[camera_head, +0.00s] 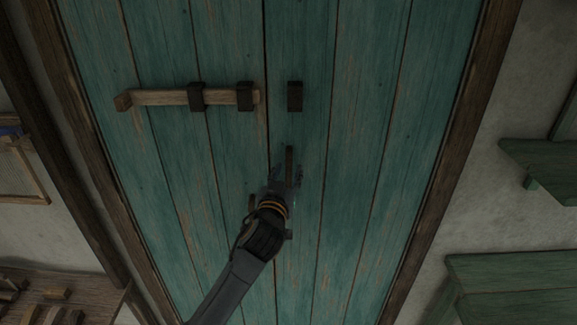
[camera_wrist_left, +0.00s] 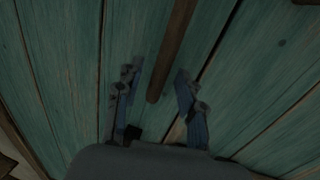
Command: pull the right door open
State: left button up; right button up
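The right door (camera_head: 345,130) is teal planks and looks closed, flush with the left door (camera_head: 165,60). Its handle (camera_head: 289,160) is an upright dark wooden bar, partly hidden behind my left gripper (camera_head: 286,178). In the left wrist view the end of the handle (camera_wrist_left: 172,60) lies between the two fingers of my left gripper (camera_wrist_left: 158,92), with a gap on each side. The fingers are open. The wooden latch bar (camera_head: 175,97) sits in two brackets on the left door, clear of the right door's bracket (camera_head: 295,96). My right gripper is not in view.
A dark wooden frame (camera_head: 455,130) borders the doors. Green shelves (camera_head: 510,272) are on the wall at the right. A wooden bench (camera_head: 70,290) with small wooden pieces stands at the lower left.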

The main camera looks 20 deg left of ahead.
pick_arm(q)
jog(key=shift+w, duration=0.75)
jog(key=shift+c, duration=0.4)
grip_shut()
jog(key=shift+f, duration=0.2)
